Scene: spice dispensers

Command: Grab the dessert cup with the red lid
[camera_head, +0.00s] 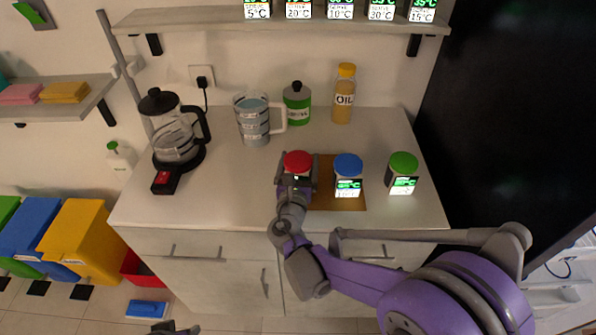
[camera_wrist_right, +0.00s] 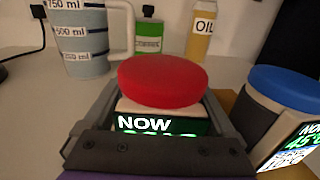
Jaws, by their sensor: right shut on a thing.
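The dessert cup with the red lid (camera_head: 298,160) stands at the left edge of a brown board on the counter. My right gripper (camera_head: 297,178) is shut on this cup, a finger on each side below the lid. In the right wrist view the red lid (camera_wrist_right: 162,80) fills the middle, with a lit display reading "NOW" partly hidden by my gripper (camera_wrist_right: 155,135). It looks upright; I cannot tell whether it is lifted. At the bottom of the head view, the tip of my left gripper (camera_head: 170,328) shows in part, away from the counter.
A blue-lidded cup (camera_head: 348,165) stands close right of the held cup, on the brown board (camera_head: 325,200). A green-lidded cup (camera_head: 403,165) is further right. Behind are a measuring jug (camera_head: 253,120), a green bottle (camera_head: 297,105) and an oil bottle (camera_head: 343,100). A kettle (camera_head: 175,130) stands left.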

